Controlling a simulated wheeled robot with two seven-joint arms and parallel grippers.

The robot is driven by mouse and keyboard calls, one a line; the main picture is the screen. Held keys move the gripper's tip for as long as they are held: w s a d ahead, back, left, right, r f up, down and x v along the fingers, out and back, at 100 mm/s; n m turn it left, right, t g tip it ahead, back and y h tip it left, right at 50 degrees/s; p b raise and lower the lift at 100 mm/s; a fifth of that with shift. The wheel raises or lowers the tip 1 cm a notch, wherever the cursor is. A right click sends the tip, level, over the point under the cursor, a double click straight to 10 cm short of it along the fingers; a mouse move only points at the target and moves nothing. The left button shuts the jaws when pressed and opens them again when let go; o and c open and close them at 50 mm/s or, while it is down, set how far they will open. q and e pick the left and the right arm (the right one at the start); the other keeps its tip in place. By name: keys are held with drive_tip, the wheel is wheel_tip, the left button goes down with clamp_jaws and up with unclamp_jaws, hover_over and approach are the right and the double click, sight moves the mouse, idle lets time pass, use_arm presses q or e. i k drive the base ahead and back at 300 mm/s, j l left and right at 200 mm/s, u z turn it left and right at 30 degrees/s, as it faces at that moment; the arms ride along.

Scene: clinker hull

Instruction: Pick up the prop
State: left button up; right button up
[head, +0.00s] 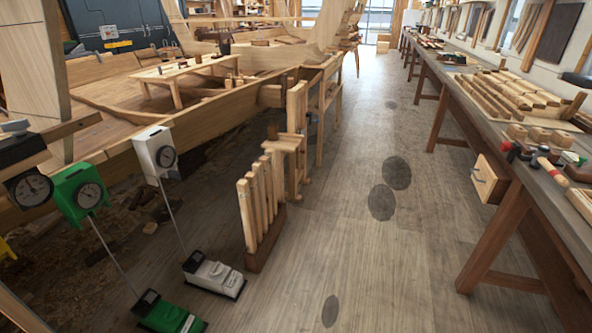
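Several wooden props (247,212) stand upright side by side in a low wooden rack (265,250) on the floor, left of the aisle. They look like plain pale posts, close together with narrow gaps. I cannot tell which one the task means. Neither of my grippers shows in the head view, so I see nothing held.
The wooden hull (200,115) fills the left, with a wooden stand (297,140) behind the rack. Green (80,190) and white (155,150) dial instruments stand at the left. A long workbench (510,150) with an open drawer (490,179) lines the right. The aisle floor between is clear.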

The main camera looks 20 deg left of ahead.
sight(257, 166)
drive_tip(key=i+l+u, duration=0.1)
drive_tip(key=i+u, duration=0.25)
drive_tip(key=i, duration=0.2)
drive_tip(key=i+l+u, duration=0.3)
drive_tip(key=i, duration=0.25)
drive_tip(key=i+l+u, duration=0.35)
drive_tip(key=i, duration=0.15)
drive_tip(key=i+l+u, duration=0.2)
drive_tip(key=i+u, duration=0.2)
drive_tip(key=i+l+u, duration=0.85)
